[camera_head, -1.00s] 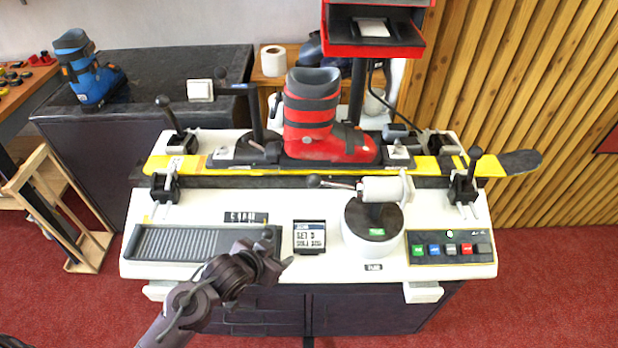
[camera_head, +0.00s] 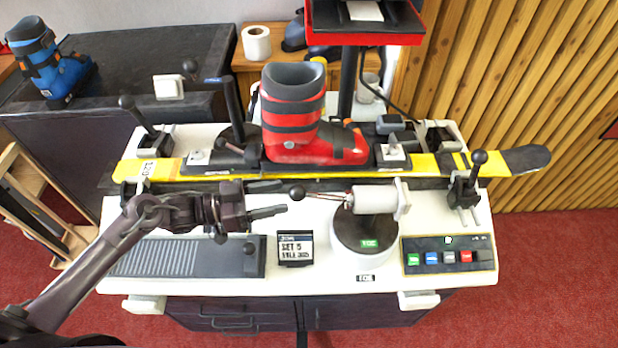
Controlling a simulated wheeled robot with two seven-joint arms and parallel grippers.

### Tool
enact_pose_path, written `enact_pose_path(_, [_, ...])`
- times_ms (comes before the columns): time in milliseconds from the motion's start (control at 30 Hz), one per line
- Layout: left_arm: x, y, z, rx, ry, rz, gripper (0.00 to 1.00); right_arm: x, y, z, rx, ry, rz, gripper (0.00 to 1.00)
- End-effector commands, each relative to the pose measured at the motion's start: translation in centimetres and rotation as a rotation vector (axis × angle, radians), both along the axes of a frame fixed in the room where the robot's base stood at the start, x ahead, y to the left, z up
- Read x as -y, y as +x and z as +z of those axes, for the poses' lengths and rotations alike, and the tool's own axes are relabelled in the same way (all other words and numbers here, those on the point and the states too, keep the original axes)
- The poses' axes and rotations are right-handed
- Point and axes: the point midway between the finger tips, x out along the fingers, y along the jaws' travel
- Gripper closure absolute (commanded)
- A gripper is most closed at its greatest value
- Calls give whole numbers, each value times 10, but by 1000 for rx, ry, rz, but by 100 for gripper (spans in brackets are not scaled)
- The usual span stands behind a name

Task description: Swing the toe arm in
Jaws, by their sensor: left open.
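The toe arm (camera_head: 375,199) is a white cylinder on a round base (camera_head: 366,234) with a green label that seems to read TOE. Its thin lever points left and ends in a dark ball knob (camera_head: 297,193). The arm lies in front of the yellow ski (camera_head: 420,163), apart from the red boot (camera_head: 296,120). The boot stands upright on the ski, its toe to the right. My left gripper (camera_head: 268,212) is open and empty over the bench, just left of and slightly below the knob, apart from it. My right gripper is not in view.
Black-knobbed clamps (camera_head: 467,180) stand along the ski. A ribbed tray (camera_head: 170,257), a small display card (camera_head: 295,249) and a button panel (camera_head: 449,255) lie along the bench front. A red-framed screen stand (camera_head: 364,38) rises behind the boot.

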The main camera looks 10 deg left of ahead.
Motion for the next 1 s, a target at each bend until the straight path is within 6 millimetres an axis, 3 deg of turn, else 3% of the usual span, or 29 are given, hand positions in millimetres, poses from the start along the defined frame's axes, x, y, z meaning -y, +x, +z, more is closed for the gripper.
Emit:
enact_pose_path(167, [11,4,5,-3,-18,-13,45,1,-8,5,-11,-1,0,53])
enact_pose_path(333, [38,15,6,-2,-19,-11,45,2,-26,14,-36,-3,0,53])
enact_pose_path(533, [62,25,4,-3,-16,-11,45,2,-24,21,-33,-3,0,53])
enact_pose_path(933, [70,29,2,-3,-12,-10,45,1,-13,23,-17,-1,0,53])
enact_pose_path(1000, [70,29,2,-2,-13,-10,54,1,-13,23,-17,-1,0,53])
